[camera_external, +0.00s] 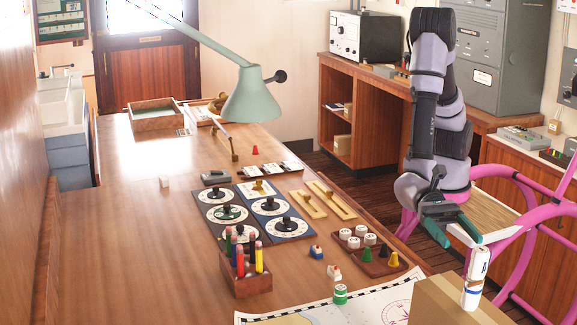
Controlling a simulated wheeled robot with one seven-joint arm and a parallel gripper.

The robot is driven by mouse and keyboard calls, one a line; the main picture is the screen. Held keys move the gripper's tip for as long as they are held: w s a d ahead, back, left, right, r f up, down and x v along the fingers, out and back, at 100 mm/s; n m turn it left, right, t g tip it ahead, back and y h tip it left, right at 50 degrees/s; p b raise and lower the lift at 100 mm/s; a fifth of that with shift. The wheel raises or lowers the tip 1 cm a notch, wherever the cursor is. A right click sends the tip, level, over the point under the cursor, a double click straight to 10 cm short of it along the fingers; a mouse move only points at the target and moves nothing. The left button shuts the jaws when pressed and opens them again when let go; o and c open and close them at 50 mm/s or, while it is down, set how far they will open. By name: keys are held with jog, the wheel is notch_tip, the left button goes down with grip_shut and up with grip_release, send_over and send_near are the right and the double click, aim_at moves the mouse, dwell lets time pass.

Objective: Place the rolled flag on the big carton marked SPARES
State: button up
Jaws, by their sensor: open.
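My gripper (452,231) is open, with its teal fingers spread and pointing down, at the right of the picture. Below its right finger, a white roll with blue bands and small dark marks (472,291) stands nearly upright at the brown carton (436,304) in the bottom right corner. This roll may be the rolled flag; I cannot tell for sure. Nothing shows between my fingers. The carton is cut off by the picture's lower edge, and no SPARES marking is visible on it.
The long wooden table (120,240) holds dial panels (232,214), a pencil box (246,282), a tray of game pieces (378,268) and a chart (290,316). A green lamp (252,95) hangs over it. Pink tubing (530,215) curves beside my arm. The table's left part is mostly clear.

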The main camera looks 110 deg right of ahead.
jog(key=shift+v, duration=1.4)
jog(key=s+d+r+n+g+h, duration=0.3)
jog(key=s+d+r+n+g, duration=0.3)
jog(key=d+r+n, duration=0.45)
jog(key=s+d+r+n+t+h, duration=0.1)
jog(key=s+d+n+t+h, duration=0.1)
jog(key=d, duration=0.9)
jog(key=s+d+n+t+h, duration=0.2)
jog(key=d+t+h, duration=0.2)
jog(key=d, duration=0.7)
jog(key=s+d+r+n+t+h, duration=0.1)
jog(key=s+d+n+t+h, duration=0.1)
jog(key=d+h, duration=0.4)
jog(key=d+t, duration=0.1)
jog(key=d, duration=0.4)
jog(key=shift+d+r+h, duration=0.3)
jog(key=shift+r, duration=0.05)
